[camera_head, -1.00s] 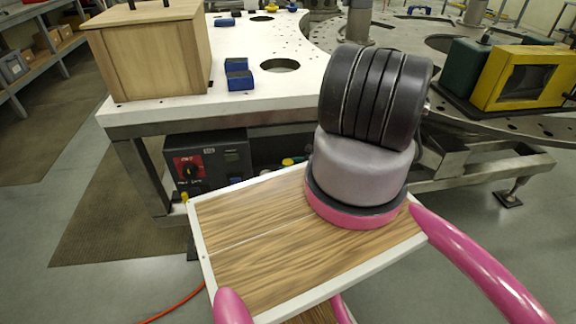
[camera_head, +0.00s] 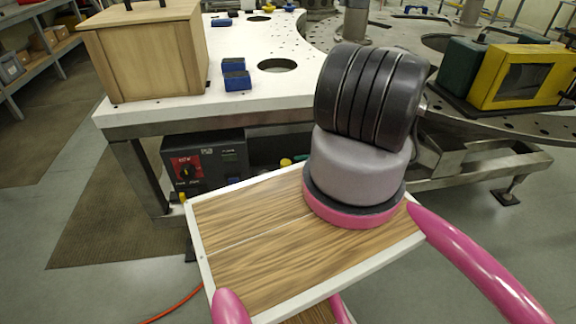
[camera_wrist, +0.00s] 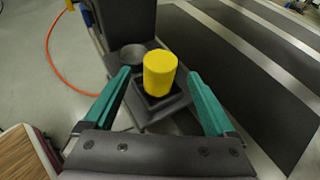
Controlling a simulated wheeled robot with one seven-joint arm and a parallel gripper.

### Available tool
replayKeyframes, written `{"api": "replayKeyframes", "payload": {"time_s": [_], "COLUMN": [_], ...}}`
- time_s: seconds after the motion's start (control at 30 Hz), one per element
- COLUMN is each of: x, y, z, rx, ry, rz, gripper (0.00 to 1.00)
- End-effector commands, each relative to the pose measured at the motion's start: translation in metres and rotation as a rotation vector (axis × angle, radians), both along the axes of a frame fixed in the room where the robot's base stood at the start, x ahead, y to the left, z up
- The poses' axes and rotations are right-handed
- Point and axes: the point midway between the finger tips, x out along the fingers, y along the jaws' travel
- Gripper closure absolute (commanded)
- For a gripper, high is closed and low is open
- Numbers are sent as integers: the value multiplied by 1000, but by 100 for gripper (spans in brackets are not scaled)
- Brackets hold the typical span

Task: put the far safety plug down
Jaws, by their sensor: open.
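A yellow cylindrical plug (camera_wrist: 159,72) stands upright in a dark square holder (camera_wrist: 179,101) in the wrist view. My gripper (camera_wrist: 157,76) is open, its teal fingers on either side of the plug, with visible gaps and nothing gripped. In the head view my gripper is hidden behind my arm. Small yellow pieces show there beside the arm under the table (camera_head: 286,162) and at the tray's left corner (camera_head: 182,197); I cannot tell which is the plug in the wrist view.
A round dark recess (camera_wrist: 132,53) lies beside the holder, with a dark upright block behind. A control box (camera_head: 203,165) with a red panel sits under the white table (camera_head: 300,92). A wooden box (camera_head: 147,50) and blue blocks (camera_head: 237,80) stand on the table.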

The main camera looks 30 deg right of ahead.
Motion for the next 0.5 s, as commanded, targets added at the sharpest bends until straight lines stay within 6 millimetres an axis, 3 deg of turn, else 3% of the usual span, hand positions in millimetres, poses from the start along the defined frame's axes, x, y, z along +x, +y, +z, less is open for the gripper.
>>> {"api": "replayKeyframes", "payload": {"time_s": [0.2,0.5], "x": [-31,-47], "y": [-26,-39], "z": [17,25], "rx": [0,1], "ry": [0,-1], "rz": [-1,1], "gripper": [10,10]}}
